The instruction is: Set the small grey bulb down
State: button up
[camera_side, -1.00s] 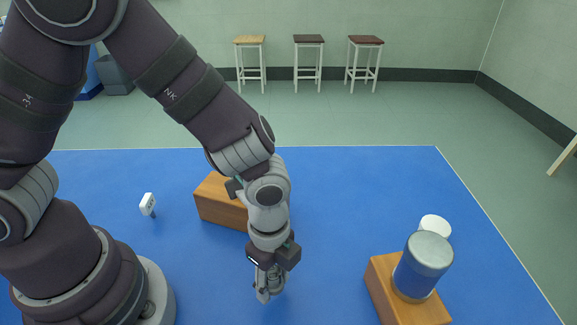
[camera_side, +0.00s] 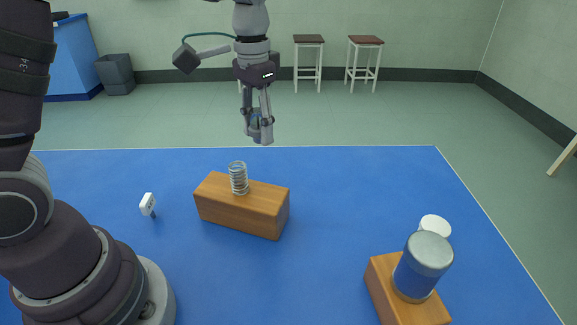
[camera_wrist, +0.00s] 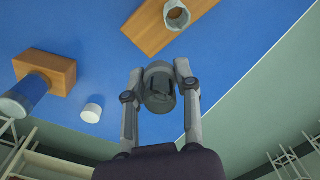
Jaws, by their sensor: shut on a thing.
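My gripper (camera_side: 262,135) is high above the far part of the blue table and points down. In the wrist view my gripper (camera_wrist: 159,72) has its two fingers on either side of the small grey bulb (camera_wrist: 159,98), shut on it. In the side view the bulb is mostly hidden between the fingers. Only a small blue-grey patch shows there. The bulb is in the air, apart from the table and the blocks.
At the right another wooden block (camera_side: 385,300) bears a blue cylinder with a grey top (camera_side: 422,270). A white cylinder (camera_side: 435,225) stands behind it. A small white plug-like piece (camera_side: 148,203) is left. The table's middle is clear.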

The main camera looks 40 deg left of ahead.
jog(key=shift+a+r, duration=0.1)
jog(key=shift+a, duration=0.1)
jog(key=s+d+f+m, duration=0.4)
jog(key=s+d+m, duration=0.1)
jog(key=d+m, duration=0.4)
jog(key=m, duration=0.8)
send_over(274, 297)
notch_tip(274, 297, down, 3)
jog(key=shift+f, duration=0.2)
notch_tip(274, 297, down, 10)
jog(key=shift+r, duration=0.2)
jog(key=shift+f, duration=0.2)
jog(key=o, duration=0.9)
